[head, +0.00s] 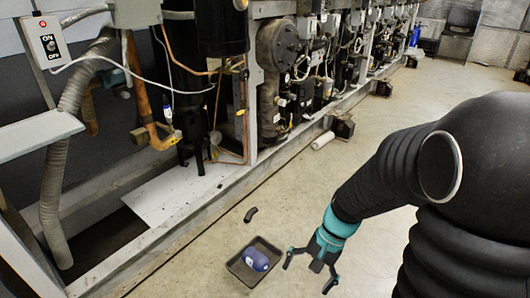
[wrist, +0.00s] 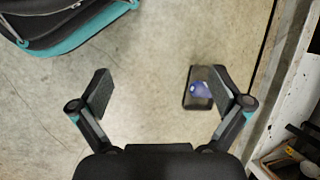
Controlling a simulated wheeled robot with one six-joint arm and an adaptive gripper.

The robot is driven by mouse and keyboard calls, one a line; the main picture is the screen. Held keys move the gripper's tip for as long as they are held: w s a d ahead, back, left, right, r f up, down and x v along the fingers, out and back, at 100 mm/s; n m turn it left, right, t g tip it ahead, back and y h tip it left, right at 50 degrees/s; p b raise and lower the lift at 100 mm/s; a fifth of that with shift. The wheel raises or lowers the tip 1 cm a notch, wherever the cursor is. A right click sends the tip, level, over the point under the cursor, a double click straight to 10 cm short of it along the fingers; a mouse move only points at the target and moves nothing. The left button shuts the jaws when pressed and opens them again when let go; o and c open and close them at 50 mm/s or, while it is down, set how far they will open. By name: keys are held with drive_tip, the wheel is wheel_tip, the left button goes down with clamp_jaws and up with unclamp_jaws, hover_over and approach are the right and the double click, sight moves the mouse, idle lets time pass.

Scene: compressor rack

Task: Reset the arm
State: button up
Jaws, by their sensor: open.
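My arm reaches in from the right in the head view, with teal bands near its end. My gripper (head: 311,270) is open and empty, with its two fingers spread apart. It is just right of a dark tray (head: 237,268) on the floor, and looks above floor level. In the wrist view my gripper (wrist: 148,92) shows bare floor between its fingers. A blue-purple object (head: 256,259) lies in the tray. The tray also shows in the wrist view (wrist: 190,100), partly hidden behind the right finger, with the blue object (wrist: 200,90) in it.
The compressor rack (head: 283,60) with pipes and cables runs along the left and back. A switch box (head: 46,42) marked ON and OFF is at upper left. A short dark curved piece (head: 251,214) lies on the floor. Open concrete floor (head: 400,110) extends beyond my arm.

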drive_tip(key=s+d+r+n+t+h+p, duration=0.1)
drive_tip(key=s+d+r+t+p, duration=0.1)
drive_tip(key=r, duration=0.6)
drive_tip(key=s+d+r+n+t+h+p, duration=0.1)
drive_tip(key=s+d+r+n+t+p, duration=0.1)
drive_tip(key=r, duration=0.7)
drive_tip(key=s+d+r+n+t+h+p, duration=0.1)
drive_tip(key=s+r+n+t+h+p, duration=0.1)
drive_tip(key=r, duration=0.6)
drive_tip(key=shift+s+d+r+t, duration=0.15)
drive_tip(key=shift+s+d+t, duration=0.25)
drive_tip(key=shift+s+t, duration=0.5)
drive_tip(key=shift+c, duration=0.6)
